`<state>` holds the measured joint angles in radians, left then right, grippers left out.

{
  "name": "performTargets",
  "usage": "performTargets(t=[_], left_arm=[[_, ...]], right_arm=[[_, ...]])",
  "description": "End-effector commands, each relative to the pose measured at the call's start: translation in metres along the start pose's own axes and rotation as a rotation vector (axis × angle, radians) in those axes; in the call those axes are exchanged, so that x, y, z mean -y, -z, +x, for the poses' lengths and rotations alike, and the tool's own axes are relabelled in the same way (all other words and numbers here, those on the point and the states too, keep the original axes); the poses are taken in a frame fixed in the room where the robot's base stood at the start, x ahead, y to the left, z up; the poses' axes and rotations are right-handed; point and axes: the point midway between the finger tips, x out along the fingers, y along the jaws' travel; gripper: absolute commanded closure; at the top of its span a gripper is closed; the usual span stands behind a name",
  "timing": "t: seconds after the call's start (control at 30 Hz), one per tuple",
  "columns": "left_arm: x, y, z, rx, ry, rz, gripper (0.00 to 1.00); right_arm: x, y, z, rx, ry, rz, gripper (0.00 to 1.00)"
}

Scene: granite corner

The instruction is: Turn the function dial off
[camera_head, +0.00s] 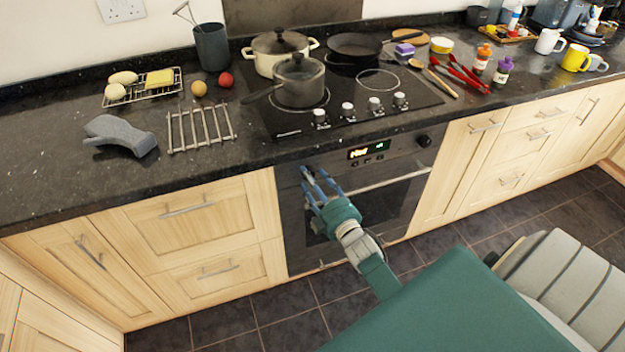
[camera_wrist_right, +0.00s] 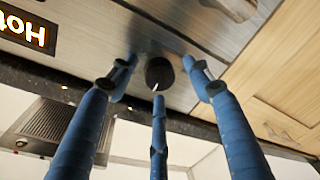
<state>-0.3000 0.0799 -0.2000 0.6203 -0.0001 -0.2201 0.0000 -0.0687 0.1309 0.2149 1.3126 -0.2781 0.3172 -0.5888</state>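The function dial (camera_wrist_right: 159,73) is a round black knob on the oven's front panel, with a short pale mark at its edge. In the head view my right gripper's fingers cover its place, left of the lit oven display (camera_head: 367,152). My right gripper (camera_head: 312,178) has blue fingers and reaches to the panel. In the right wrist view its fingers (camera_wrist_right: 160,77) are spread on different sides of the dial, with gaps visible at left and right. Whether the middle finger touches the dial I cannot tell. My left gripper is not in view.
A second black knob (camera_head: 423,140) sits right of the display. The oven door handle (camera_head: 380,184) runs below the panel. The hob (camera_head: 345,100) above carries pots and a pan. Wooden drawers (camera_head: 190,215) flank the oven. The floor in front is tiled.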

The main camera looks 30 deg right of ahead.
Motion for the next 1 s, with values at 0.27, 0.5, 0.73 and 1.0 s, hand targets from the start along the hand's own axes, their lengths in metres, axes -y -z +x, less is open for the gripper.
performTargets(t=[0.27, 0.5, 0.73, 1.0], left_arm=[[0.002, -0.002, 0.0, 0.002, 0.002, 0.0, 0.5], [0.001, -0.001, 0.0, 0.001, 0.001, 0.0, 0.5], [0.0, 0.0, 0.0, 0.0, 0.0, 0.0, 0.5], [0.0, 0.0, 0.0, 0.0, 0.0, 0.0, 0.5]], right_arm=[[0.0, 0.0, -0.009, 0.0, -0.001, 0.001, 0.5], [0.001, 0.0, -0.057, 0.001, 0.002, 0.002, 0.5], [0.001, 0.0, -0.1, 0.001, 0.001, 0.001, 0.5], [0.0, 0.0, -0.12, -0.001, -0.001, 0.0, 0.5]])
